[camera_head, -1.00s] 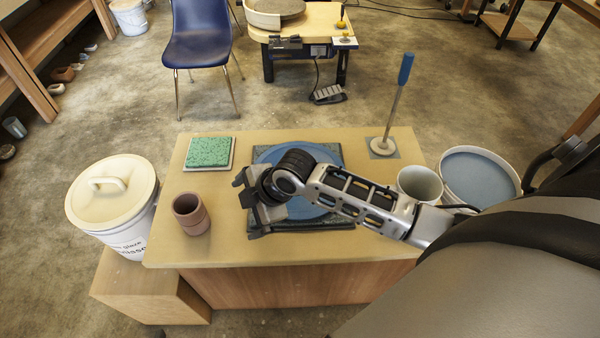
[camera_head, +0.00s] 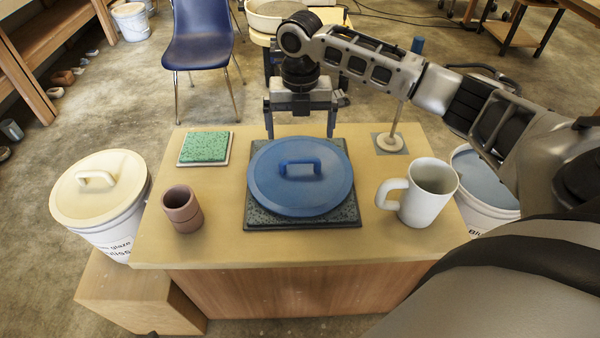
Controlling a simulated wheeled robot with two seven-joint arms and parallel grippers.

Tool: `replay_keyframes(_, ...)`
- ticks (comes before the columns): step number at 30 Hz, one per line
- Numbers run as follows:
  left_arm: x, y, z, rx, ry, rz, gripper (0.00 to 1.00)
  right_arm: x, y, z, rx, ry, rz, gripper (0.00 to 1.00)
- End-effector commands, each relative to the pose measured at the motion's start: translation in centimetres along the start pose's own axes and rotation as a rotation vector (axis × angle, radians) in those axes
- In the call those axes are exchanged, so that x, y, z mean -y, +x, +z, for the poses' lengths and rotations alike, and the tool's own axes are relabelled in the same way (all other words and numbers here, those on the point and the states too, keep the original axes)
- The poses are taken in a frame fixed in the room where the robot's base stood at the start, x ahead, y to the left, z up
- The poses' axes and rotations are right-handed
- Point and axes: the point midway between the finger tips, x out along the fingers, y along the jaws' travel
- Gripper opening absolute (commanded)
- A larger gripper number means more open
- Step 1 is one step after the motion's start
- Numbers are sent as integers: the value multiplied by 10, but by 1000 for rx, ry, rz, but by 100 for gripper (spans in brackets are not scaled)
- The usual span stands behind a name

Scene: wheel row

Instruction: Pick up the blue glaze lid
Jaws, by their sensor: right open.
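The blue glaze lid (camera_head: 270,190) is a round blue disc with a raised loop handle (camera_head: 299,165) on top. It lies on a dark speckled square slab (camera_head: 300,220) on the table. My right gripper (camera_head: 300,132) is open and empty, its fingers pointing down beyond the lid's far edge, apart from the handle. The blue glaze bucket (camera_head: 484,178) stands open at the table's right side, partly hidden by my right arm. My left gripper is not in view.
A white mug (camera_head: 428,194) stands right of the lid, a brown cup (camera_head: 182,209) to its left. A green tile (camera_head: 205,147) lies at the back left. A blue-handled stick stands in a round base (camera_head: 389,145) at the back right. A cream-lidded bucket (camera_head: 100,188) stands left.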

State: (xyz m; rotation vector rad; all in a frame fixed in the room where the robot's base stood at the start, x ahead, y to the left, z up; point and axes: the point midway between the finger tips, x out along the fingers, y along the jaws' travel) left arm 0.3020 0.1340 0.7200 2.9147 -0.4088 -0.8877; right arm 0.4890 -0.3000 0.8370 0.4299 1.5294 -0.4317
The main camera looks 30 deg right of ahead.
Motion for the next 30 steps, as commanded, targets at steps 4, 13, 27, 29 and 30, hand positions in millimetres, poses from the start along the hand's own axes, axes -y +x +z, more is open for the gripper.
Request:
replay_keyframes(4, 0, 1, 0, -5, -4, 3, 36, 0, 26, -1, -2, -1, 0, 100)
replay_keyframes(13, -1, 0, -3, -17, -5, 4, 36, 0, 51, -2, -1, -1, -1, 100)
replay_keyframes(27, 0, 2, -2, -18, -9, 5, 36, -1, 87, -3, 2, -1, 1, 100)
replay_keyframes(29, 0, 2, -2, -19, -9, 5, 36, -1, 87, -3, 2, -1, 1, 100)
replay_keyframes(30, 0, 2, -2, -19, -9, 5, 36, -1, 87, -3, 2, -1, 1, 89)
